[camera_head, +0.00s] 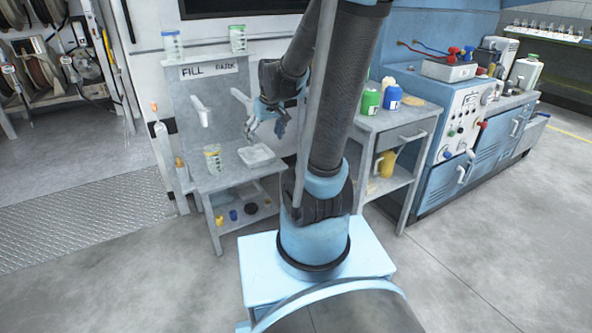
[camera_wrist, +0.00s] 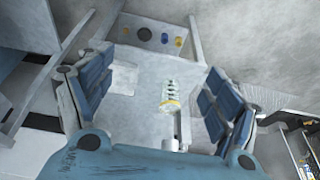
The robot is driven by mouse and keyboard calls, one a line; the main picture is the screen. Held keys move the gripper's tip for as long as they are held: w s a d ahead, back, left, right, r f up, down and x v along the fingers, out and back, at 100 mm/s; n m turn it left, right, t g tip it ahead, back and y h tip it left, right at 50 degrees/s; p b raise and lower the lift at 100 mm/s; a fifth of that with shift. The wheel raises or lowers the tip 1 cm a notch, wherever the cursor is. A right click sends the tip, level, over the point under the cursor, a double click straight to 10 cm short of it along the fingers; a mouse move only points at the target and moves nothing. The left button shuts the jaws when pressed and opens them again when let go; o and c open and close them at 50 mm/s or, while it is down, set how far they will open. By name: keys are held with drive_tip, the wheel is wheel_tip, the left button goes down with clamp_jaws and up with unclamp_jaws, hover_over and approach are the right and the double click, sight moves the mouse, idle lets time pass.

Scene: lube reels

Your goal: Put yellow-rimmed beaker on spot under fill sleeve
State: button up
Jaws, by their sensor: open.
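The yellow-rimmed beaker (camera_head: 212,159) stands upright on the left part of the small grey table (camera_head: 232,176), below the white fill sleeve (camera_head: 201,112) on the panel marked FILL. In the wrist view the beaker (camera_wrist: 169,98) shows between and beyond my fingers, with a pale tube (camera_wrist: 178,130) close to its rim. My gripper (camera_head: 266,124) is open and empty, up and to the right of the beaker and apart from it. Its blue-padded fingers (camera_wrist: 158,65) are spread wide. Whether the beaker is centred under the sleeve I cannot tell; its base hides the spot.
A white square tray (camera_head: 256,156) lies right of the beaker. Other beakers (camera_head: 172,46) and (camera_head: 238,40) stand on the shelf above. A second nozzle (camera_head: 239,96) is near my gripper. A side cart (camera_head: 400,120) with green and blue bottles stands right.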

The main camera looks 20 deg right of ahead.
drive_tip(key=s+d+f+m, duration=0.1)
drive_tip(key=s+d, duration=0.2)
drive_tip(key=s, duration=0.7)
drive_tip(key=s+d+f+m+g+h, duration=0.1)
drive_tip(key=s+d+m, duration=0.1)
drive_tip(key=s, duration=0.8)
drive_tip(key=shift+s+d, duration=0.3)
drive_tip(key=shift+d, duration=0.35)
drive_tip(key=shift+w+f, duration=0.25)
drive_tip(key=shift+w, duration=0.25)
